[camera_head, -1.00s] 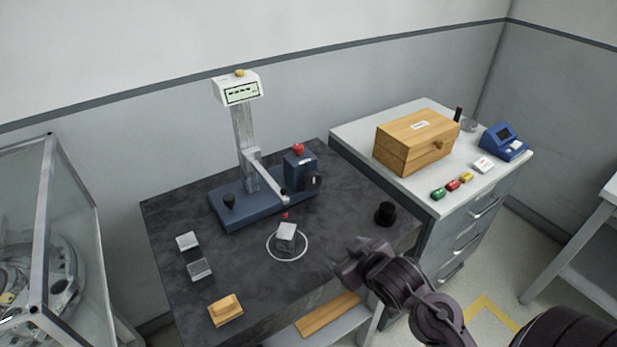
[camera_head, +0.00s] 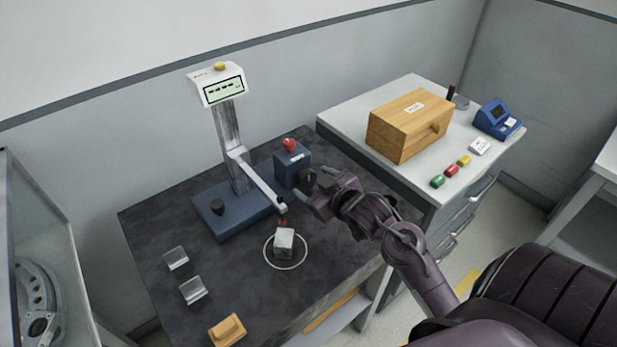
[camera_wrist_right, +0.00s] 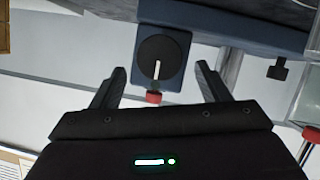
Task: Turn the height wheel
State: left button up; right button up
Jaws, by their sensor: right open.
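The height wheel (camera_head: 307,178) is a dark round knob on the side of the blue housing (camera_head: 291,160) at the gauge stand. It shows face-on in the right wrist view (camera_wrist_right: 160,58) as a black disc with a white line. My right gripper (camera_head: 314,184) is open and empty. Its fingertips point at the wheel, and in the right wrist view the wheel appears between the spread fingers (camera_wrist_right: 159,72). I cannot tell whether they touch it. A red knob (camera_head: 289,145) tops the housing. The display (camera_head: 223,91) sits on the column. My left gripper is not in view.
A metal block (camera_head: 284,240) stands in a white ring under the probe arm (camera_head: 262,186). Two clear blocks (camera_head: 193,290) and a wooden block (camera_head: 227,330) lie on the dark table (camera_head: 245,270). A wooden box (camera_head: 410,125) stands on the white cabinet at right.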

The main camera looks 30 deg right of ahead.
aim_at(310, 178)
jog(key=shift+x, duration=1.25)
jog(key=shift+w+f, duration=0.1)
jog(key=shift+w, duration=0.05)
jog(key=c, duration=1)
jog(key=shift+o, duration=0.2)
jog(key=shift+r+p, duration=0.2)
jog(key=shift+p, duration=0.65)
jog(key=m+y+p, duration=0.1)
jog(key=p, duration=0.2)
jog(key=m+y+p, duration=0.1)
jog(key=m+p, duration=0.1)
jog(key=p, duration=0.2)
jog(key=shift+d+r, duration=0.1)
jog(key=shift+d, duration=0.15)
pick_arm(q)
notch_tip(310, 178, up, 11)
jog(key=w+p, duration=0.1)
jog(key=p, duration=0.1)
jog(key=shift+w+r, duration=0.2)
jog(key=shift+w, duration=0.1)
pick_arm(e)
jog(key=shift+d+f+m+y, duration=0.15)
jog(key=shift+f+m+y, duration=0.1)
jog(key=shift+m+y, duration=0.65)
pick_arm(q)
jog(key=shift+p, duration=0.3)
